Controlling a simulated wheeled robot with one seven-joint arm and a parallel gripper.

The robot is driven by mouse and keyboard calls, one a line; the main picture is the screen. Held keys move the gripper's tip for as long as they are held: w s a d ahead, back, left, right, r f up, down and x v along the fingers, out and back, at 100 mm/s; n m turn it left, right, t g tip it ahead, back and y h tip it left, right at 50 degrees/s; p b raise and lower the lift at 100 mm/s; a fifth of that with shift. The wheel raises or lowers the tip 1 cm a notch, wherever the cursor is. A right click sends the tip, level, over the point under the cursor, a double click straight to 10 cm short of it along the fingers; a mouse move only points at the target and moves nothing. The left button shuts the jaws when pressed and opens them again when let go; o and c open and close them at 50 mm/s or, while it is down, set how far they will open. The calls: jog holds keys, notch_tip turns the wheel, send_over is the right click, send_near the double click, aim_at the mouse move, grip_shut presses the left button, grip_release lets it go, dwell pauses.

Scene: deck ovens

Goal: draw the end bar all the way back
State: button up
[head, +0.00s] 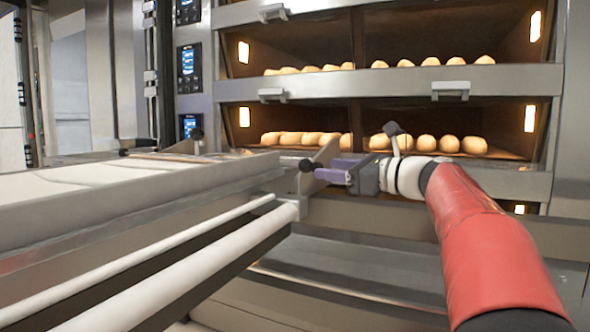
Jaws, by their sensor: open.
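The loader (180,205) has a pale belt top and reaches from the lower left toward the ovens. At its far end is a grey upright plate (326,152) with a black round knob (306,165), which appear to belong to the end bar. Most of the bar cannot be made out. My gripper (322,170), with purple fingers, is open and points left. Its fingertips are right beside the knob and plate. I cannot tell whether they touch or whether anything lies between them.
Deck ovens with several bread rolls (425,144) on lit decks stand behind. A lower oven front handle (450,90) is above my gripper. Control panels (189,66) are left of the ovens. White rails (180,270) run along the loader's near side.

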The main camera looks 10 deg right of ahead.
aim_at(312, 167)
jog(key=x, duration=0.7)
jog(key=shift+w+a, duration=0.1)
grip_shut()
